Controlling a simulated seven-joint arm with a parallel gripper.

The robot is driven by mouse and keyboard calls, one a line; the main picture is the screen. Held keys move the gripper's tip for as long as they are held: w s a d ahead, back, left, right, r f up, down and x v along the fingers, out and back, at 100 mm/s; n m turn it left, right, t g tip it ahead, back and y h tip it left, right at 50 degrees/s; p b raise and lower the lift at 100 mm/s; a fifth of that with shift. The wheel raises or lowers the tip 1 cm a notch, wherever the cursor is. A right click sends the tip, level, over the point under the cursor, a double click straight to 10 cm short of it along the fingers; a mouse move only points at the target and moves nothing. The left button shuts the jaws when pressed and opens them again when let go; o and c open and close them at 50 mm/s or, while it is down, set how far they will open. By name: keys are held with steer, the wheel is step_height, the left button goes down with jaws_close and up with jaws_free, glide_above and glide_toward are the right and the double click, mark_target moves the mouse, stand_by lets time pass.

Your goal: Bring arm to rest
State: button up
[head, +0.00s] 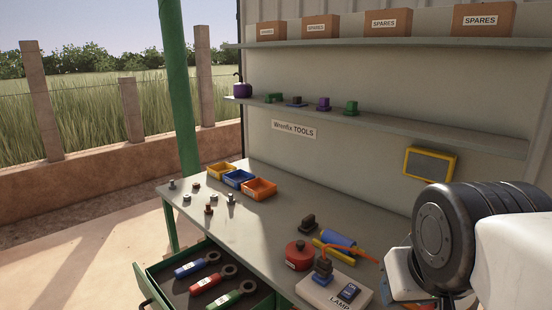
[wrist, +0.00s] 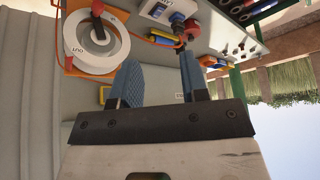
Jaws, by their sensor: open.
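My gripper (wrist: 158,62) shows in the wrist view with two blue padded fingers spread wide apart. Nothing is held between them. The workbench lies beyond the fingers, and the fingertips appear clear of the things on it. In the head view my arm fills the lower right, and the gripper itself cannot be made out there.
A round grey dial (wrist: 75,50) with a red handle sits on an orange base. The grey workbench (head: 255,222) carries a lamp box (head: 322,294), a red round canister (head: 299,256) and colored bins (head: 259,194). A drawer (head: 180,299) stands open with several tools. Shelves hang behind.

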step_height(320, 180, down, 9)
steer(key=w+g, duration=0.1)
steer(key=g, duration=0.2)
steer(key=shift+w+d+f, duration=0.15)
steer(key=shift+d, duration=0.05)
